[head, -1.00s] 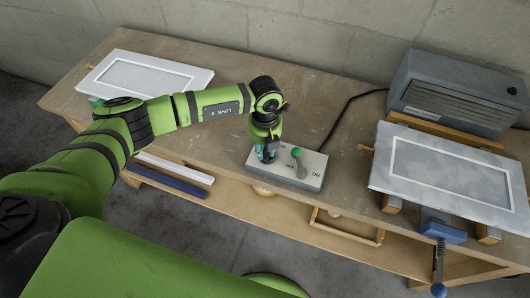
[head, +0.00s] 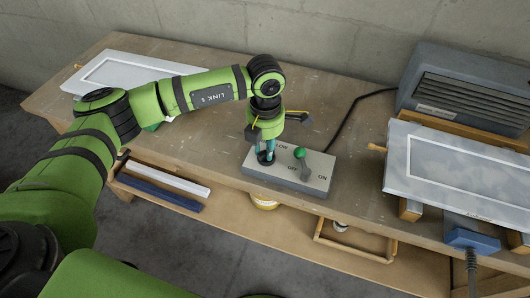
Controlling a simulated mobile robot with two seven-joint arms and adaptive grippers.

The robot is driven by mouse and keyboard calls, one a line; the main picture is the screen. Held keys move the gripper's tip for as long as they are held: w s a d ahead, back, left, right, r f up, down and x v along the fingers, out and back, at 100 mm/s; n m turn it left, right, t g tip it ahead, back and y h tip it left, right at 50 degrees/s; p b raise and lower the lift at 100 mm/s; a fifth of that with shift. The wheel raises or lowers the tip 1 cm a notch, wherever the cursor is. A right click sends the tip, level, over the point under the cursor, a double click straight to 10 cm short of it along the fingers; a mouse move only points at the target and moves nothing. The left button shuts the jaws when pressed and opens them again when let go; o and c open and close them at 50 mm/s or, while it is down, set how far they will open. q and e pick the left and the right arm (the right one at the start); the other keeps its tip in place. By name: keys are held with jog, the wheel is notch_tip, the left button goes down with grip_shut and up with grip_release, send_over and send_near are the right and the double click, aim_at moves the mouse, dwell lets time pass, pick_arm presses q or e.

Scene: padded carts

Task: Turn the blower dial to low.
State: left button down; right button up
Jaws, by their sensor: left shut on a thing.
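A grey control box (head: 318,171) sits near the front edge of the workbench, with LOW, OFF and ON lettering on its top. My left gripper (head: 265,156) points straight down at the left part of the box. It is shut on the blower dial, which is mostly hidden by the fingers, so I cannot read its setting. A green-knobbed lever (head: 300,153) stands on the box just right of the gripper. The blower (head: 465,85) is a grey louvred unit at the back right, joined to a black cable. My right gripper is not in view.
Another white panel (head: 95,78) lies at the back left, behind my arm. The bench (head: 335,85) between them is largely clear.

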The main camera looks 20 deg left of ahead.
pick_arm(q)
jog(key=shift+m+b, duration=0.5)
jog(key=shift+m, duration=0.1)
jog(key=c, duration=1)
grip_release()
jog(key=shift+c, duration=0.2)
notch_tip(320, 180, up, 12)
